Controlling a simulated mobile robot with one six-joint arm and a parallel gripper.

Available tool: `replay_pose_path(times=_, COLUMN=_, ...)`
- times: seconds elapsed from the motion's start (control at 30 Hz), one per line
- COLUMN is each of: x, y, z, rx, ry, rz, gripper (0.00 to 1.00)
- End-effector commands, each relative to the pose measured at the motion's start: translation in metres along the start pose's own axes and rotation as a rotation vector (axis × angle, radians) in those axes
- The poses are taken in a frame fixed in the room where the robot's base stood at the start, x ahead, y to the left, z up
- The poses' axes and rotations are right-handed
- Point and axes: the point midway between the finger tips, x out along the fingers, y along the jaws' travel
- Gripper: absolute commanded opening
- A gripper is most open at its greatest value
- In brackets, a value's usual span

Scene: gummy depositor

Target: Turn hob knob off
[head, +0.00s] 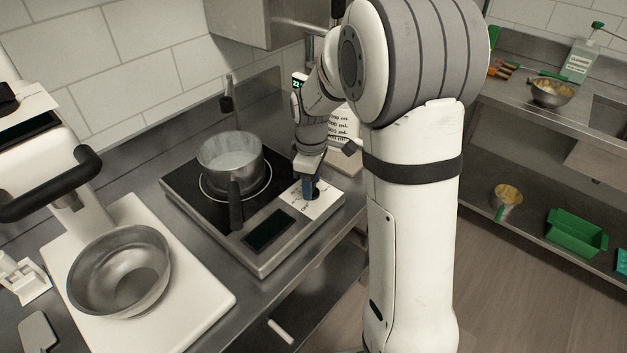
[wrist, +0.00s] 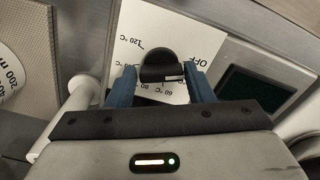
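The hob knob (wrist: 161,62) is black and round-topped, on a white dial plate (wrist: 128,50) in the wrist view. The plate reads OFF at upper right, 120 °C at upper left, and 80 and 60 °C below the knob. A white mark on the knob's lower edge lies near the 60 °C print. My gripper (wrist: 161,78) has blue fingers on both sides of the knob, seemingly against it. In the head view my gripper (head: 309,188) is down at the dial plate (head: 327,197) of the hob (head: 190,198), hiding the knob.
A saucepan (head: 230,160) stands on the hob, handle toward the front. A dark display (head: 268,230) is left of the dial. A steel bowl (head: 120,270) sits on the white stand at left. A container with volume marks (head: 345,122) stands just behind my gripper.

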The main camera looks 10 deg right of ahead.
Motion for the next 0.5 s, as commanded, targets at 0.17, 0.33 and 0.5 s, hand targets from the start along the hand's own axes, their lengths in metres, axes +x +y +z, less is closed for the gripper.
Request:
replay_pose_path(times=0.17, x=-0.0003, y=-0.0001, z=-0.0005, rx=0.001, ry=0.001, rz=0.000, gripper=0.62)
replay_pose_path(times=0.33, x=-0.0003, y=-0.0002, z=-0.0008, rx=0.002, ry=0.002, rz=0.000, gripper=0.64)
replay_pose_path(times=0.5, x=-0.0065, y=0.0003, z=-0.0012, rx=0.002, ry=0.003, rz=0.002, gripper=0.64)
